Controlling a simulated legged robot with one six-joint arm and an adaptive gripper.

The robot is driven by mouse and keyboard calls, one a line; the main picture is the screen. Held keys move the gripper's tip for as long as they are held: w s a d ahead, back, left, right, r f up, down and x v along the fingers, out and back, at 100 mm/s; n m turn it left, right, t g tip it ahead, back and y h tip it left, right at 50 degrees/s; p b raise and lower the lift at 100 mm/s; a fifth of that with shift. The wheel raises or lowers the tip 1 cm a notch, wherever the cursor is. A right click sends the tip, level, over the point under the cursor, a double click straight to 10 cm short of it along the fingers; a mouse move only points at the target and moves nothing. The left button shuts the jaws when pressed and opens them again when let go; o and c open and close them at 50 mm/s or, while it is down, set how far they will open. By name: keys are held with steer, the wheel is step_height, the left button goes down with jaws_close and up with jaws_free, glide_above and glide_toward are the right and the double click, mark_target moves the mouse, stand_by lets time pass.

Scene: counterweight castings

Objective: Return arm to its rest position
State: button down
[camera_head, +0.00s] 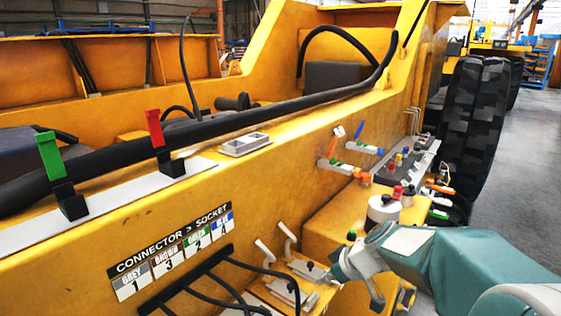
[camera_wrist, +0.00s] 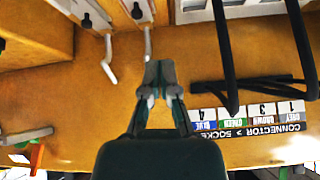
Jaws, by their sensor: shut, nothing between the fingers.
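My gripper (camera_head: 337,268) is at the end of my teal arm, low in the right half of the head view, in front of the yellow machine's side (camera_head: 250,190). In the wrist view my gripper (camera_wrist: 160,72) points up the picture with its fingertips together and nothing between them. It is close to two bent white levers (camera_head: 288,236), which also show in the wrist view (camera_wrist: 108,62). I cannot tell whether it touches them.
A connector label plate (camera_head: 172,252) is left of my gripper, with black cables (camera_head: 215,275) below it. A white round canister (camera_head: 383,210) stands just behind my arm. Red and green clamps (camera_head: 155,130) hold a thick black hose. Open floor (camera_head: 528,150) lies at far right.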

steer(key=s+d+r+m+h, duration=0.2)
steer(key=s+r+m+h, duration=0.1)
steer(key=s, duration=0.9)
steer(key=s+d+r+m+h, duration=0.2)
steer(key=s+m, duration=0.4)
steer(key=s, duration=0.5)
steer(key=shift+s+d+r+t+h, duration=0.2)
steer(key=shift+s+r+t+h, duration=0.2)
steer(key=shift+r+h, duration=0.1)
steer(key=shift+w, duration=0.1)
